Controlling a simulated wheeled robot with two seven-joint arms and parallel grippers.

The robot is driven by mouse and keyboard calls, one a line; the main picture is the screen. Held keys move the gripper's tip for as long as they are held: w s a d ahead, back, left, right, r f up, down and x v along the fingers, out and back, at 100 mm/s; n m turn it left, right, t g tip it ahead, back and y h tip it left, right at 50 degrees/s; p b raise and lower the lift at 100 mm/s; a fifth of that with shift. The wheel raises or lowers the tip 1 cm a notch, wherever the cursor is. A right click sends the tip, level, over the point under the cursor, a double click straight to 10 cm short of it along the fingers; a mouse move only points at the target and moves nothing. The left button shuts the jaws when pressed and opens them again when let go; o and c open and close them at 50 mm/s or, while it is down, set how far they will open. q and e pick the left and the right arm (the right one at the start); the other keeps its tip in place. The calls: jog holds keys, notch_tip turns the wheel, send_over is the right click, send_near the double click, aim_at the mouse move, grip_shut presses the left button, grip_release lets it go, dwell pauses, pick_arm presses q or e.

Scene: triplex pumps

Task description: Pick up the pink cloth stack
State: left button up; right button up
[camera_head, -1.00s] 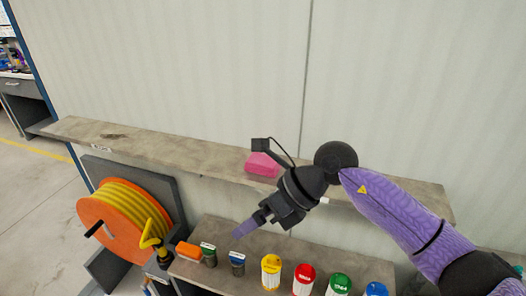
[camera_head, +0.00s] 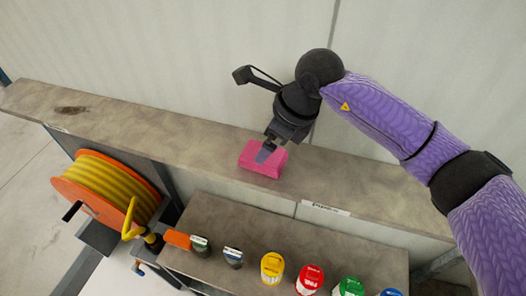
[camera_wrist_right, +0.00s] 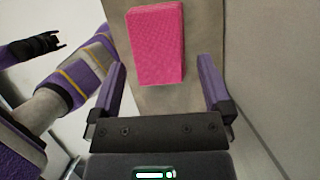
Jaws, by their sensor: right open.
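The pink cloth stack (camera_head: 250,158) lies on the upper shelf in the head view. In the right wrist view the stack (camera_wrist_right: 156,45) is ahead of the jaws, between the lines of the two fingers. My right gripper (camera_head: 268,152) points down at the stack and covers part of it in the head view. In the wrist view the right gripper (camera_wrist_right: 165,85) is open, with its two purple fingers wide apart and nothing between their tips. My left gripper (camera_wrist_right: 45,45) shows dark at the upper left of the wrist view, too small to judge its jaws.
The upper shelf (camera_head: 370,185) is clear on both sides of the stack, with a wall behind. A lower shelf (camera_head: 250,220) holds several colored-lid containers, such as a red one (camera_head: 309,279). An orange reel with yellow hose (camera_head: 110,188) stands at the left.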

jog(key=x, duration=0.4)
jog(key=shift+a+f, duration=0.1)
jog(key=shift+f, duration=0.2)
jog(key=shift+f+b, duration=0.2)
jog(key=shift+b, duration=0.2)
jog(key=c, duration=0.9)
notch_tip(320, 180, up, 11)
jog(key=shift+f+p, duration=0.25)
jog(key=shift+p, duration=0.45)
jog(key=shift+c, duration=0.2)
